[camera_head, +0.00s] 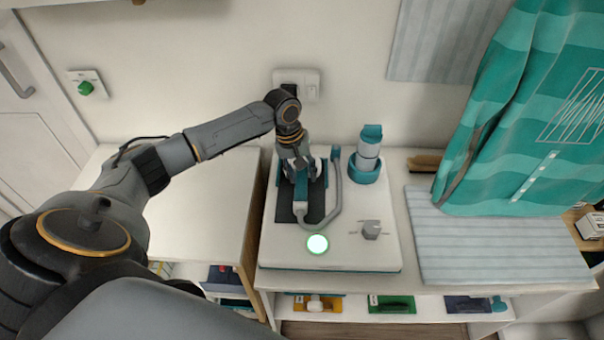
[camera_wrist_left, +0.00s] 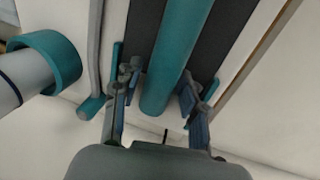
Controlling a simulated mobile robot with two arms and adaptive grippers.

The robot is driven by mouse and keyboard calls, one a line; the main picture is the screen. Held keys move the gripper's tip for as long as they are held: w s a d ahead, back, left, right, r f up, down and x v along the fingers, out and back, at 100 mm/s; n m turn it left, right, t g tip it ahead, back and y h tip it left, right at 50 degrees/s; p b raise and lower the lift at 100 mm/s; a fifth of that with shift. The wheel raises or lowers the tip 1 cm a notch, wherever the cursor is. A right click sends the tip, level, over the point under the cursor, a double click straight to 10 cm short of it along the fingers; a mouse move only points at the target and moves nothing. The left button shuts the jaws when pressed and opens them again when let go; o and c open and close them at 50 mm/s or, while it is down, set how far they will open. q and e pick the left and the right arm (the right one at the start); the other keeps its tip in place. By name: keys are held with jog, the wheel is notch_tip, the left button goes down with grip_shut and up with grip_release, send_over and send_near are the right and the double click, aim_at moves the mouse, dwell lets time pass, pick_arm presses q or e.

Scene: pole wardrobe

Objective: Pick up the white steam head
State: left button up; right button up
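The white part is not clearly visible. My right gripper is not in view.
A grey hose (camera_head: 337,200) curves close beside the cradle. A white and teal bottle (camera_head: 369,150) stands in a teal holder to the right. A teal striped shirt (camera_head: 530,120) hangs at right.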

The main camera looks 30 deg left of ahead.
pick_arm(q)
grip_shut()
jog(key=shift+r, duration=0.1)
